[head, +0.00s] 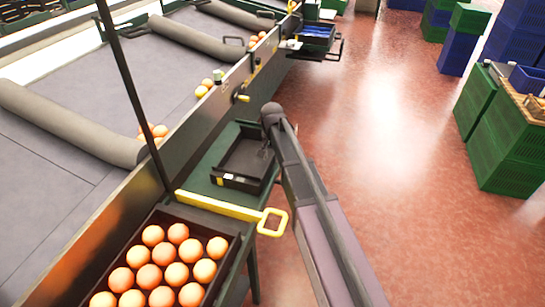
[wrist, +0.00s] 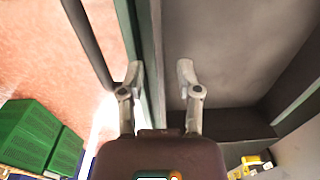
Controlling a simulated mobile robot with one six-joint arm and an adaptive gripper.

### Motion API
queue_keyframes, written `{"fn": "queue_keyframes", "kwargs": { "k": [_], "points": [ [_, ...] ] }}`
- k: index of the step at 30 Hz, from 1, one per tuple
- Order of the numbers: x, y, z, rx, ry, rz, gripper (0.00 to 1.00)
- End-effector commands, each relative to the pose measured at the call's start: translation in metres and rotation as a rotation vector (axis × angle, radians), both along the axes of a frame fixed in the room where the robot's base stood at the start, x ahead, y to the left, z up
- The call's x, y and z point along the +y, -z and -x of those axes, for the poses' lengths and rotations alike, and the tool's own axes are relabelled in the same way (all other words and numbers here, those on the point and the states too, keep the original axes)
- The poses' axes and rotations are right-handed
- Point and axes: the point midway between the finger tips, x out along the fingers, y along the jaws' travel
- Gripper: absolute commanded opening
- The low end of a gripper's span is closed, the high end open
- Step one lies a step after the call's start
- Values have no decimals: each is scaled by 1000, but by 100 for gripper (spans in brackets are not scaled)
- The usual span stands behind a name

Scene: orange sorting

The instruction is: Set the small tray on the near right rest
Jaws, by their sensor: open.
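The small tray (head: 222,180) is black, shallow and empty, with a pale label on its near wall. It lies on a green rest (head: 202,182) beside the conveyor in the head view. My gripper (head: 266,153) is at the tray's right side, small and partly hidden by my arm. In the wrist view my gripper (wrist: 160,75) is open. One finger is over the grey tray floor (wrist: 235,50), the other on the outer side of the wall between them. I cannot tell whether either finger touches the wall.
The conveyor (head: 120,75) runs along the left. Green and blue crates (head: 505,150) stand far right. The red floor (head: 400,200) between is clear.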

Motion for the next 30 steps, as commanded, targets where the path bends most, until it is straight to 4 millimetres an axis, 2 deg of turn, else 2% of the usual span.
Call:
{"fn": "queue_keyframes", "kwargs": {
  "k": [3, 30],
  "points": [
    [0, -13, 0, 0, 0, 0, 44],
    [-2, -86, 0, 0, 1, 0, 44]
  ]
}}
